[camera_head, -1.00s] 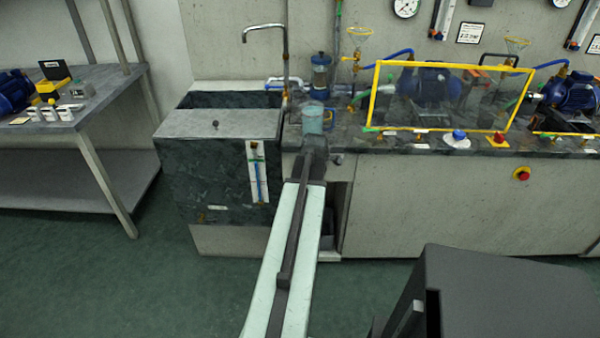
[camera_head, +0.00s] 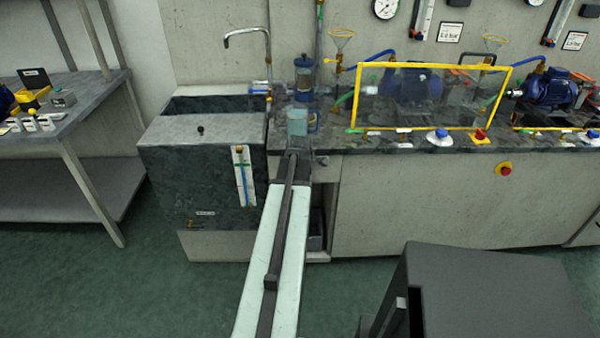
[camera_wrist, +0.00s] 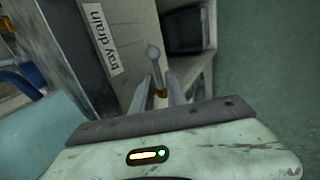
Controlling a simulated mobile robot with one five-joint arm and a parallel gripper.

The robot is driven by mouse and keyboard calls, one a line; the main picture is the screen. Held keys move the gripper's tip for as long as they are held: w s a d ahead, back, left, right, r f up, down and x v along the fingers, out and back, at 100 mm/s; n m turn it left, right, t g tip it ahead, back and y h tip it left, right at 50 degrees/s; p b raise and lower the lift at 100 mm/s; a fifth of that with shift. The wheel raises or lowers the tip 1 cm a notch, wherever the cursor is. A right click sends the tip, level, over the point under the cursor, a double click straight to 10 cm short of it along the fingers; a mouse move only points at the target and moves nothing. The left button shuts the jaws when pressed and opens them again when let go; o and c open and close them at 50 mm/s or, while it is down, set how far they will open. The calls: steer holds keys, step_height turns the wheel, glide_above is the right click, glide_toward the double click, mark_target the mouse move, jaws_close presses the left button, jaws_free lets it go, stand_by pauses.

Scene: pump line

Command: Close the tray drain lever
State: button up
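The tray drain lever (camera_wrist: 154,53) shows in the wrist view as a grey rod with a round knob, with a brass part at its foot. It stands by a white "tray drain" label (camera_wrist: 102,38) on the cabinet front. My gripper (camera_wrist: 160,88) is open, with one finger on each side of the lever's lower part. I cannot tell whether either finger touches it. In the head view a small knob (camera_head: 322,161) under the counter edge looks like the lever's end. My gripper's fingers are hidden there beyond the end of my arm.
A dark sink unit (camera_head: 205,170) is to the left. A yellow-framed guard (camera_head: 430,64) is to the right. A recess (camera_wrist: 188,27) opens beside the lever.

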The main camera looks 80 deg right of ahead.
steer(key=p+v, duration=0.4)
steer(key=v, duration=0.2)
steer(key=shift+a+r, duration=0.15)
steer(key=shift+r, duration=0.1)
